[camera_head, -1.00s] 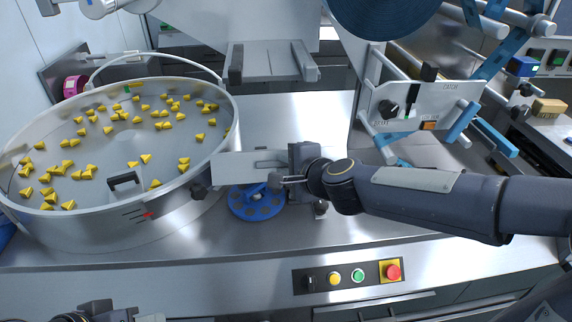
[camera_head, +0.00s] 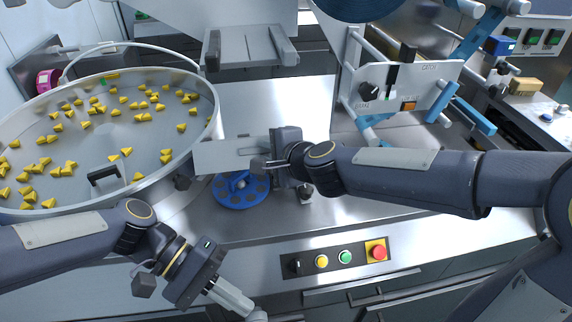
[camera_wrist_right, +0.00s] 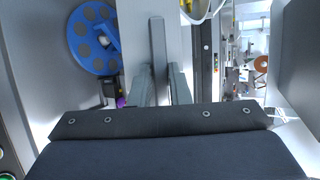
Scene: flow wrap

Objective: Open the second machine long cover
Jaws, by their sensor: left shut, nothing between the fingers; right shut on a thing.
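The long cover appears as a flat pale metal panel (camera_head: 222,155) standing beside the round pan, above the blue disc; it is also in the right wrist view (camera_wrist_right: 130,35). My right gripper (camera_head: 272,162) is at the panel's right end. In the right wrist view my right gripper (camera_wrist_right: 162,88) is shut on a grey upright bar (camera_wrist_right: 157,40) in front of the panel. The exact contact is partly hidden. My left gripper (camera_head: 244,305) is shut and empty, low in the head view, in front of the worktop's front edge.
The round pan (camera_head: 190,150) with yellow pieces (camera_head: 113,157) stands at left. A blue disc (camera_head: 240,190) lies below the panel. A control plate (camera_head: 430,90) with a black knob is at upper right. Buttons (camera_head: 345,257) line the front face.

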